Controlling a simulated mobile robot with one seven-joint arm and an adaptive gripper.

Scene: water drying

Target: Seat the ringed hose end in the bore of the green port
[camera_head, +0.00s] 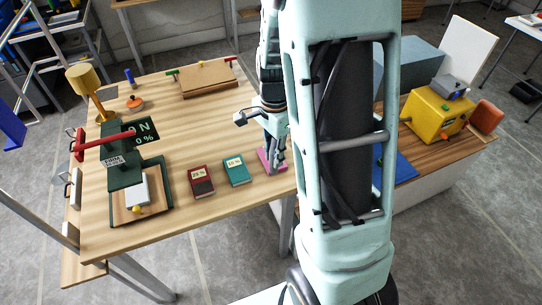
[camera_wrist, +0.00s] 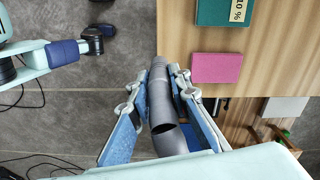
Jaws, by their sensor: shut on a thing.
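My gripper (camera_wrist: 158,82) is shut on a dark grey tube (camera_wrist: 160,98) in the wrist view. The tube lies between the two fingers, with an open, hollow end toward the bottom of the picture. I cannot make out a ring on it, so I cannot tell whether it is the ringed hose end. In the head view my gripper (camera_head: 275,150) is near the table's right edge, by a pink block (camera_head: 264,158). A yellow box (camera_head: 432,112) with small coloured fittings stands on the right bench. I cannot identify the green port or its bore.
A teal block (camera_head: 236,170) and a dark red block (camera_head: 202,180) lie on the wooden table (camera_head: 180,125). A green press-like stand (camera_head: 122,172) with a red bar is at left. My arm hides part of the right bench.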

